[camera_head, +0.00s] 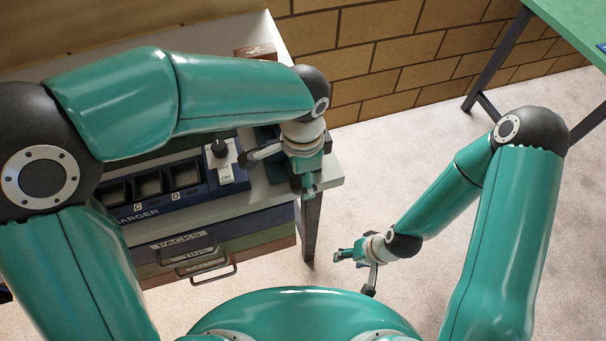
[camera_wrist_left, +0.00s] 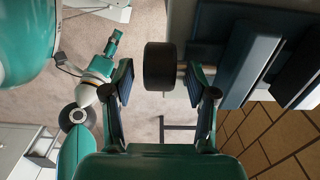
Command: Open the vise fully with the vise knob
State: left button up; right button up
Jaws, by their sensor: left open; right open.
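The black round vise knob (camera_wrist_left: 160,66) shows in the left wrist view, on a short metal shaft at the side of the blue-grey vise (camera_wrist_left: 248,62). My left gripper (camera_wrist_left: 162,72) is open, with one finger on each side of the knob in that view. I cannot tell whether the fingers touch it. In the head view my left gripper (camera_head: 285,170) is at the bench's right end, and my arm and gripper hide the knob and most of the vise (camera_head: 258,138). My right gripper (camera_head: 357,268) is open and empty over the floor, right of the bench.
Drawers with handles (camera_head: 208,268) are below. A green table (camera_head: 575,25) stands at the upper right. The floor between is clear.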

pick_arm(q)
jog(key=shift+f, duration=0.35)
jog(key=shift+c, duration=0.3)
grip_shut()
jog(key=shift+a+f+h+b, duration=0.15)
jog(key=shift+h+b, duration=0.35)
jog(key=shift+b, duration=0.35)
jog(key=h+b, duration=0.1)
jog(key=b, duration=0.2)
jog(key=t+h+b, duration=0.1)
jog(key=h+b, duration=0.1)
jog(key=b, duration=0.2)
jog(key=t+h+b, duration=0.1)
jog(key=h+b, duration=0.1)
jog(key=b, duration=0.1)
jog(key=shift+s+a+f+b, duration=0.1)
jog(key=shift+a+f+b, duration=0.15)
jog(key=shift+a+b, duration=0.15)
jog(key=shift+r+h+b, duration=0.2)
jog(key=shift+h+b, duration=0.1)
jog(key=shift+b, duration=0.35)
jog(key=shift+r, duration=0.1)
jog(key=shift+o, duration=0.3)
grip_release()
jog(key=shift+s, duration=0.1)
